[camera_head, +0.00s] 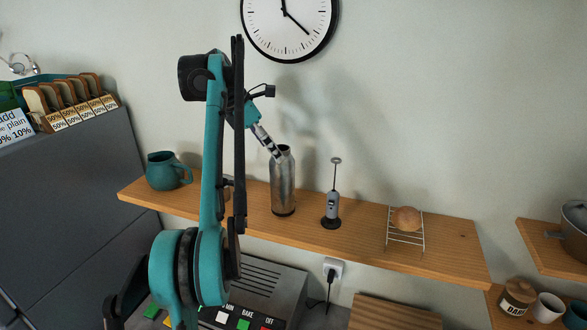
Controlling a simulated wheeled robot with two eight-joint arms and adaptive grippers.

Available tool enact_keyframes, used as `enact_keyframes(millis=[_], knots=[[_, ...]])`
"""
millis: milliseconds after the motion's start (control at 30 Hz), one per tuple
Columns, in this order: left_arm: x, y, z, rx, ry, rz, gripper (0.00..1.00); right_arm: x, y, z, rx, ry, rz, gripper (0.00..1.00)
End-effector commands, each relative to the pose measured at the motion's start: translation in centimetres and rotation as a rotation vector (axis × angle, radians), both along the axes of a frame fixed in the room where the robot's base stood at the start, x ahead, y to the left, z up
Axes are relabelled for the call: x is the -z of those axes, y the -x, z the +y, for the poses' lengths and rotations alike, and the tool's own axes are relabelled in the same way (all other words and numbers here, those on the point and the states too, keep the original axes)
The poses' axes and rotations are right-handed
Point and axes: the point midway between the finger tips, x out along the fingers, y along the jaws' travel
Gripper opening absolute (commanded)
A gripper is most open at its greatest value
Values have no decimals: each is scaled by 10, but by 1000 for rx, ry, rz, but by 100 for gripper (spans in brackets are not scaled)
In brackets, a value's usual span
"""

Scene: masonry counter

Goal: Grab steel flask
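The steel flask (284,190) stands upright on the wooden wall shelf, between the teal jug and the milk frother. Its mouth faces up and most of its body is visible. My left arm rises from the lower left, and my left gripper (275,152) points down and to the right at the flask's mouth. Its fingertips overlap the rim in the picture. I cannot tell whether they touch it, reach inside or are in front of it. The fingers look close together, but their spacing is unclear. My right gripper is not in view.
The wooden shelf (350,240) also holds a teal jug (163,172), a milk frother (331,208) close right of the flask, and a wire rack (404,239) with a round brown item. My arm hides part of the shelf left of the flask. A clock (290,22) hangs above.

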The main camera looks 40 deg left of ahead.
Motion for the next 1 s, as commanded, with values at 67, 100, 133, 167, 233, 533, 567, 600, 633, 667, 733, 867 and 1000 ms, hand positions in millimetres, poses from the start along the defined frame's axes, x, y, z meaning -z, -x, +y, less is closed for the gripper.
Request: enact_keyframes(millis=[67, 100, 133, 167, 233, 533, 567, 600, 633, 667, 733, 867, 1000], knots=[[1, -1, 1, -13, 8, 3, 86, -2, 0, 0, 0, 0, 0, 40], [5, -3, 0, -14, 10, 3, 86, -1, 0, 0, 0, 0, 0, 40], [9, -5, -1, -14, 10, 3, 86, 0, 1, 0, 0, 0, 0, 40], [12, -6, -2, -13, 9, 3, 86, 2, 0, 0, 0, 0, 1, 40], [20, -10, -4, -12, 9, 2, 86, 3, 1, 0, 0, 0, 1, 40], [54, -29, -15, -12, 8, 2, 86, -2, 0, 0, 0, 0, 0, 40], [57, -31, -15, -12, 8, 2, 86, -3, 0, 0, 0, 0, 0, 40], [60, -32, -16, -13, 8, 3, 86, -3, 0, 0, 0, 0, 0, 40], [62, -33, -17, -13, 8, 3, 86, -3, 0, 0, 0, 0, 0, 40], [63, -33, -17, -13, 8, 3, 86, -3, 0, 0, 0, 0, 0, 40], [64, -34, -17, -13, 8, 3, 86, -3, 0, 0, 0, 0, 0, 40], [64, -34, -17, -13, 8, 3, 86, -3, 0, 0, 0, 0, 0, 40], [64, -34, -17, -13, 8, 3, 56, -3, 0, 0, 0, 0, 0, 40]])
